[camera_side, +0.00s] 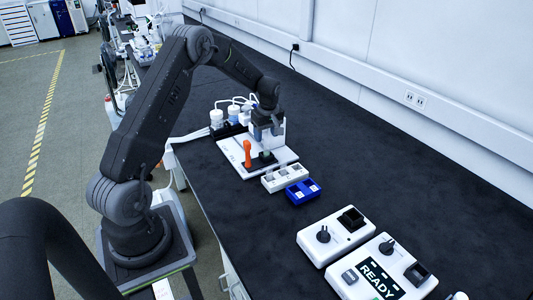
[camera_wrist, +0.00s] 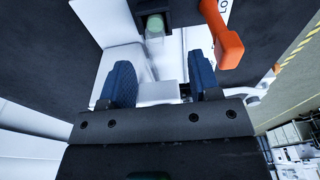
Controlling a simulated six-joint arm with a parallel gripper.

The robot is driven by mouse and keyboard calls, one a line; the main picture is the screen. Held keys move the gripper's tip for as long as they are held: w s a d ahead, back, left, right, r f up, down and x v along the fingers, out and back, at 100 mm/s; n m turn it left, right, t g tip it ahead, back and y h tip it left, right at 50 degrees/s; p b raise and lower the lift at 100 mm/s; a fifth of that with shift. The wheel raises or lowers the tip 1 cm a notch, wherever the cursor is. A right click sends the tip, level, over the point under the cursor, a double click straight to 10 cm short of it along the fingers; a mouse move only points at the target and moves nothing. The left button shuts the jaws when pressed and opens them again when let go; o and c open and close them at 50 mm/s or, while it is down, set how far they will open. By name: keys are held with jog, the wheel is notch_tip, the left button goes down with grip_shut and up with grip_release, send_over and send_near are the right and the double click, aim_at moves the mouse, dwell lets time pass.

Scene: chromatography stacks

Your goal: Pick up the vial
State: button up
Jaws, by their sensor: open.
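The vial (camera_wrist: 154,24) shows in the wrist view as a small pale-green round shape at a dark block, near the top middle. In the side view, a small greenish spot (camera_side: 266,154) at the dark block under my gripper looks like the same vial, mostly hidden. My gripper (camera_side: 267,137) is just above it in the side view. In the wrist view, the two blue finger pads of my gripper (camera_wrist: 162,80) are well apart with nothing clamped between them. The vial lies beyond the fingertips there, and I see no contact.
An orange handle (camera_side: 247,153) stands close to the left of the vial on the white base (camera_side: 230,149); it also shows in the wrist view (camera_wrist: 222,35). A white rack (camera_side: 283,178) and blue rack (camera_side: 303,191) sit in front. White control boxes (camera_side: 375,270) stand at lower right.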

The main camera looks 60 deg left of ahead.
aim_at(267, 145)
jog(key=shift+w+a+f, duration=0.1)
jog(key=shift+a+f, duration=0.05)
jog(key=shift+f, duration=0.95)
jog(key=shift+w+a+f, duration=0.1)
jog(key=shift+f, duration=1)
jog(key=shift+w+a+f, duration=0.1)
jog(key=shift+a+f, duration=0.05)
jog(key=shift+f, duration=0.95)
jog(key=shift+c, duration=0.5)
grip_shut()
